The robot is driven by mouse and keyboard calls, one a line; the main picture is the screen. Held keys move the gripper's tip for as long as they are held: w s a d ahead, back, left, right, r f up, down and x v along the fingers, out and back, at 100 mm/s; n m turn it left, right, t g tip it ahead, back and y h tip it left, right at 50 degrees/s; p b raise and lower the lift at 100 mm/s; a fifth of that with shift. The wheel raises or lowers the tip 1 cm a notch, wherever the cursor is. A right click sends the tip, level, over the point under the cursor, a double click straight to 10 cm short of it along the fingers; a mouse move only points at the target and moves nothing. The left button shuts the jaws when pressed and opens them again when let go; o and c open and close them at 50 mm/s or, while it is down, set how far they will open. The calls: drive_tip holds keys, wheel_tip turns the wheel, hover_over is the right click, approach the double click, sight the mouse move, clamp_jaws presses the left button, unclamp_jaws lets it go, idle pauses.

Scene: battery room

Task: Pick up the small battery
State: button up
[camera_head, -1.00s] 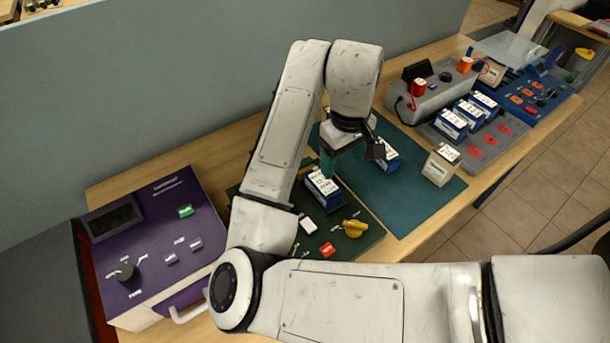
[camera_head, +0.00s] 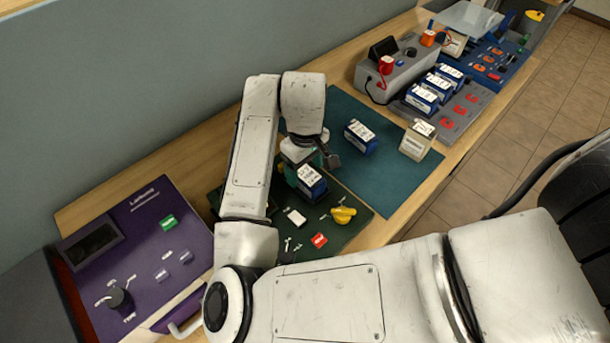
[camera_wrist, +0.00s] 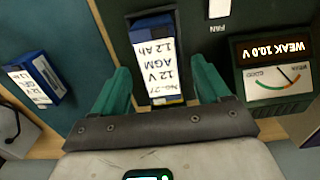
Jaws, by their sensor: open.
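A blue battery with a white top label (camera_head: 312,180) stands in a black slot on the dark green tester (camera_head: 272,228). In the wrist view this battery (camera_wrist: 155,62) reads 12 V AGM 1.2 Ah. My gripper (camera_head: 306,160) is open over it. In the wrist view, the green fingers of my gripper (camera_wrist: 161,84) are on either side of the battery's near end, with gaps visible. Another blue battery (camera_head: 361,138) stands on the teal mat (camera_head: 395,182); it also shows in the wrist view (camera_wrist: 35,78). A cream battery (camera_head: 415,144) stands at the mat's right side.
The tester's meter (camera_wrist: 278,75) reads WEAK 10.0 V. A yellow knob (camera_head: 343,214) and red button (camera_head: 319,240) are on the tester. A purple device (camera_head: 135,255) is at left. A grey charger (camera_head: 405,75) and rack with blue batteries (camera_head: 437,87) are at back right.

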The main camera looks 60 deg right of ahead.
drive_tip(key=shift+f, duration=1.25)
drive_tip(key=shift+c, duration=0.4)
drive_tip(key=shift+r, duration=0.1)
clamp_jaws()
